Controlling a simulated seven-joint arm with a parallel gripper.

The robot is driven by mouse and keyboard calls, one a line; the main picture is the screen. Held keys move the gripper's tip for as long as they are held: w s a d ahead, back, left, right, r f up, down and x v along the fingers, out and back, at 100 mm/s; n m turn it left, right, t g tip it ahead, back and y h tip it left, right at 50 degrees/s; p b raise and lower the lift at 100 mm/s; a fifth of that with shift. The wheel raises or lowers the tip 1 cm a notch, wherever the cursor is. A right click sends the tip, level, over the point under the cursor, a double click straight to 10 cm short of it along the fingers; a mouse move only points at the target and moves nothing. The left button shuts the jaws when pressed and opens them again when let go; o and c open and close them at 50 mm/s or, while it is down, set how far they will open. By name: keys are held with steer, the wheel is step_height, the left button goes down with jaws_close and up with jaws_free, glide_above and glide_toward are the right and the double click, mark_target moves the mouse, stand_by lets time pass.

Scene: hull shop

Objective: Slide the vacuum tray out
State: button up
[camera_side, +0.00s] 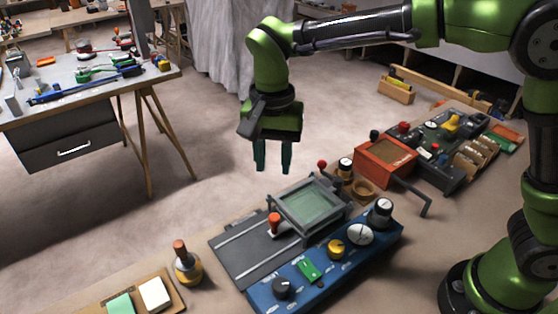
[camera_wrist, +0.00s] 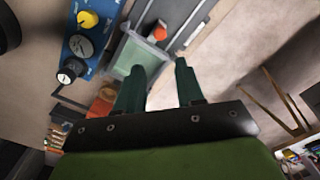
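The vacuum tray (camera_side: 309,206) looks to be the grey-framed part with a pale green panel, at the back right end of a machine with dark slide rails (camera_side: 245,254) and a blue control panel (camera_side: 318,280). An orange-red knob handle (camera_side: 274,222) stands at its front left edge. In the wrist view the tray (camera_wrist: 138,54) and the orange knob (camera_wrist: 160,32) show beyond the fingers. My gripper (camera_side: 273,168) hangs in the air above and behind the tray, fingers pointing down. It is open and empty, apart from the tray and handle; its fingers (camera_wrist: 159,68) show a clear gap.
A red-headed lever (camera_side: 322,167) stands behind the tray. An orange box with a grey bent handle (camera_side: 386,162) is to the right. A bottle (camera_side: 187,265) and a wooden holder with pads (camera_side: 135,297) are at the front left. The rails left of the tray look clear.

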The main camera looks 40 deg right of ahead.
mark_target(274, 216)
step_height(274, 216, down, 15)
steer(key=shift+r, duration=0.1)
steer(key=shift+c, duration=0.3)
jaws_close()
